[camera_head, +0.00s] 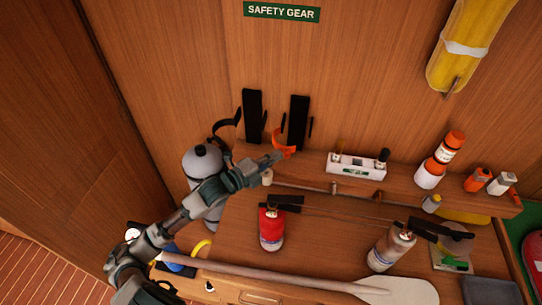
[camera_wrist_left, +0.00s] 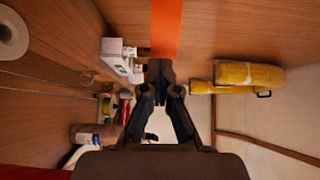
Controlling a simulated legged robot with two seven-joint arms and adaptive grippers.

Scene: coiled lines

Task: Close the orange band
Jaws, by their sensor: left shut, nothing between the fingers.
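The orange band (camera_head: 283,143) is a curved strip at the lower part of the right black holder (camera_head: 298,122) on the wooden wall. In the left wrist view the orange band (camera_wrist_left: 166,28) runs down from the top edge to just beyond my fingertips. My left gripper (camera_head: 276,157) is just below the band in the head view. In the left wrist view my left gripper (camera_wrist_left: 160,72) has its fingertips together and nothing between them. I cannot tell whether it touches the band. The band's fastening is not clear. My right gripper is out of view.
Another black holder (camera_head: 253,115) with a dark strap stands to the left. A grey cylinder (camera_head: 203,160) is beside my forearm. A white box with bottles (camera_head: 357,166) is on the shelf to the right. A red extinguisher (camera_head: 271,229) and a paddle (camera_head: 395,291) are below.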

